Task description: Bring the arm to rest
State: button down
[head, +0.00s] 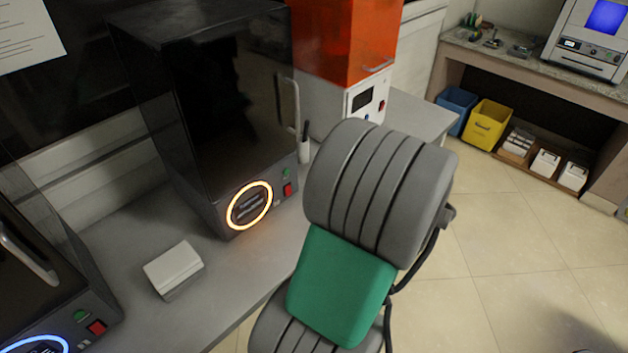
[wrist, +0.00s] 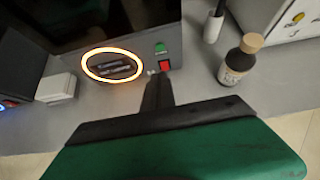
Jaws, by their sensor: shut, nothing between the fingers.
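My arm (head: 378,190), with grey ribbed parts and a green block, rises at the middle of the head view. It leans over the front edge of the bench (head: 240,300). My gripper (wrist: 154,76) shows in the wrist view as narrow dark fingers close together, with nothing between them. Its tips point toward the front of a dark machine, just below a red button (wrist: 164,66). I cannot tell whether they touch anything. In the head view the gripper is hidden behind my arm.
The dark machine (head: 215,110) with a glowing orange ring stands on the bench. A white box (head: 174,267) lies left of my arm. A brown bottle (wrist: 239,62) stands right of the fingers. An orange-topped machine (head: 345,40) is behind. Open floor (head: 510,250) lies right.

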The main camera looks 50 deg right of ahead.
jog(key=s+a+f+n+g+y, duration=0.1)
jog(key=s+a+f+n+g, duration=0.3)
jog(key=s+n, duration=0.55)
jog(key=s+a+f+n+g+y, duration=0.1)
jog(key=s+a+f+n+g, duration=0.4)
jog(key=n, duration=0.8)
jog(key=w+a+r+n, duration=0.3)
jog(key=w+a+n, duration=0.1)
jog(key=a, duration=0.4)
jog(key=w+a+r+n+t+h, duration=0.1)
jog(key=w+a+r+n, duration=0.3)
jog(key=a, duration=0.4)
jog(key=w+a+r+n+t, duration=0.1)
jog(key=w+a+r+n, duration=0.3)
jog(key=a+n, duration=0.2)
jog(key=shift+w+a+h, duration=0.35)
jog(key=shift+a+h, duration=0.05)
jog(key=shift+a, duration=0.5)
